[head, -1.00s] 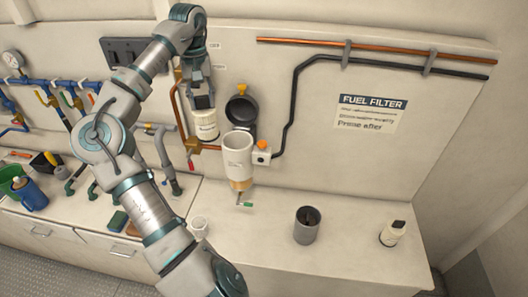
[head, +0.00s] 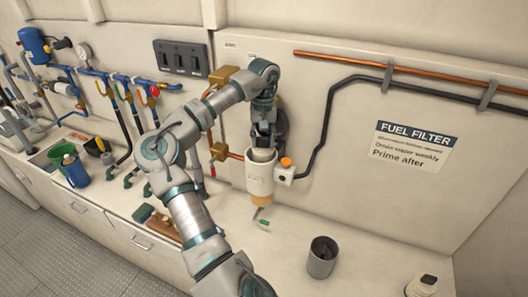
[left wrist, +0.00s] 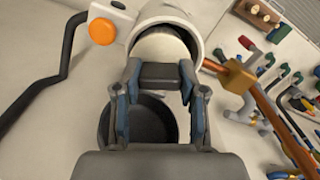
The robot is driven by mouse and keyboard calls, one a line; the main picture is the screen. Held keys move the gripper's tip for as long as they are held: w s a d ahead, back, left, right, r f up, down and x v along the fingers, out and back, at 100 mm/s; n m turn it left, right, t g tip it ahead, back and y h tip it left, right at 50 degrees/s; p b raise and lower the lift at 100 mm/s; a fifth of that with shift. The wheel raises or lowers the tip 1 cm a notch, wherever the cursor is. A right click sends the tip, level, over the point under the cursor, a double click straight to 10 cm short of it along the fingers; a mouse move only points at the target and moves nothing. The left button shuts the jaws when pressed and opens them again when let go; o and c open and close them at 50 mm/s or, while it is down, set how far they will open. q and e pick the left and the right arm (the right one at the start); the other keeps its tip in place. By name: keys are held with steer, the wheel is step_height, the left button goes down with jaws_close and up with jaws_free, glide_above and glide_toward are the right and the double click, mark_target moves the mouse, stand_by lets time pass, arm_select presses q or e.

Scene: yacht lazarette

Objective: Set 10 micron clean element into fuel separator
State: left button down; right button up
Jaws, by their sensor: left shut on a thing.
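My left gripper (head: 263,141) is shut on the white clean element (head: 262,155) by its black top grip (left wrist: 165,74). It holds the element at the open mouth of the fuel separator housing (head: 259,182), a white cylinder with an amber lower part on the wall. In the left wrist view the element (left wrist: 158,48) shows within the housing rim (left wrist: 203,35). How deep it sits, I cannot tell. The round black lid (head: 282,122) stands open behind the gripper, partly hidden; it also shows in the left wrist view (left wrist: 150,118). My right gripper is out of view.
A grey cup (head: 322,258) with something dark inside stands on the bench. A white canister with a dark top (head: 421,287) is at the lower right edge. A valve block with an orange knob (head: 285,170) adjoins the housing. Pipes run along the wall.

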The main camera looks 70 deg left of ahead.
mark_target(261, 147)
arm_select(q)
steer(key=f, duration=0.1)
steer(key=a+f, duration=0.1)
steer(key=shift+s+a+f, duration=0.15)
steer(key=shift+a+f, duration=0.1)
steer(key=shift+f, duration=0.15)
steer(key=shift+a+f, duration=0.15)
steer(key=shift+f, duration=0.7)
steer(key=c, duration=0.8)
jaws_free()
steer(key=shift+d, duration=0.3)
steer(key=shift+c, duration=0.2)
steer(key=shift+o, duration=0.9)
steer(key=shift+r, duration=0.1)
steer(key=shift+a, duration=0.25)
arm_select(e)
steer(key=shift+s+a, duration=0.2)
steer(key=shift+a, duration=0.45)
arm_select(q)
steer(key=shift+r, duration=0.15)
step_height(261, 147, up, 12)
steer(key=p, duration=0.1)
steer(key=shift+p, duration=0.3)
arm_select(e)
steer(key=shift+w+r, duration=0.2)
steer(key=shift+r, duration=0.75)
